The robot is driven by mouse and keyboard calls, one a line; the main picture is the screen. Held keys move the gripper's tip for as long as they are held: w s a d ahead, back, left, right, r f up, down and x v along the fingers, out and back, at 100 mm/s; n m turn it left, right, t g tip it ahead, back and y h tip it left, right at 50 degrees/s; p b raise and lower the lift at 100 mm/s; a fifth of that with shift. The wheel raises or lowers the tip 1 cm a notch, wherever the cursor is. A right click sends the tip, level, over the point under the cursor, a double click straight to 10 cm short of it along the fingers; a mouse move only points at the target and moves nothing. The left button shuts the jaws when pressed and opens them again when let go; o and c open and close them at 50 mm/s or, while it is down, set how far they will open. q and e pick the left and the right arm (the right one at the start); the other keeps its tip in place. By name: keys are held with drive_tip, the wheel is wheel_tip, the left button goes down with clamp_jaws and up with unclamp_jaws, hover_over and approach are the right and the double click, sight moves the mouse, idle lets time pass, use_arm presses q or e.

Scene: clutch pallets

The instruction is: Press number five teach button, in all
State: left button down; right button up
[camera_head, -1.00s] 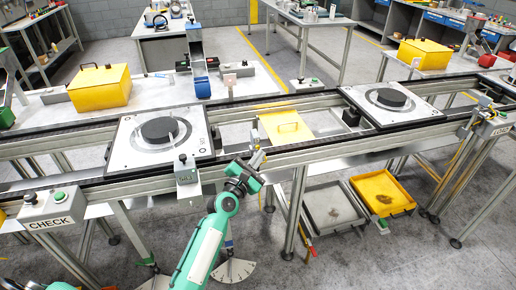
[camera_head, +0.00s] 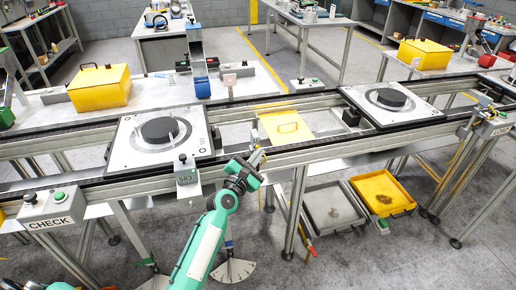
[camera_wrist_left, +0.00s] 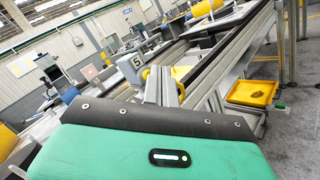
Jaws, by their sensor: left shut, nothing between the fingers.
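My left gripper (camera_head: 259,157) is shut and empty, beside the near conveyor rail at the middle of the head view. Its fingers (camera_wrist_left: 163,86) point away from the camera in the wrist view. A small sign with a 5 (camera_wrist_left: 137,61) shows just left of the fingertips in the wrist view, with a round yellow part (camera_wrist_left: 145,73) close by. I cannot tell whether this part is a teach button, or whether the fingers touch it. A grey box with a dark knob and a small label (camera_head: 187,176) is on the near rail, left of the gripper. My right gripper is not in view.
The conveyor carries a left pallet (camera_head: 128,158) and a right pallet (camera_head: 428,116), each with a dark disc. A CHECK box (camera_head: 53,206) with a green button is at left; a LOAD sign (camera_head: 500,130) is at right. Yellow (camera_head: 404,208) and grey trays sit below the conveyor.

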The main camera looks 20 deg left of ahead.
use_arm(q)
drive_tip(key=shift+w+a, duration=0.3)
drive_tip(key=shift+w, duration=0.1)
idle(0.5)
drive_tip(key=shift+s+d, duration=0.55)
drive_tip(key=shift+s, duration=0.25)
drive_tip(key=shift+p, duration=0.3)
drive_tip(key=s+d, duration=0.1)
drive_tip(key=s, duration=0.1)
drive_tip(key=s+d+p, duration=0.1)
drive_tip(key=s, duration=0.1)
drive_tip(key=shift+d+p, duration=0.3)
drive_tip(key=shift+d, duration=0.1)
idle(0.4)
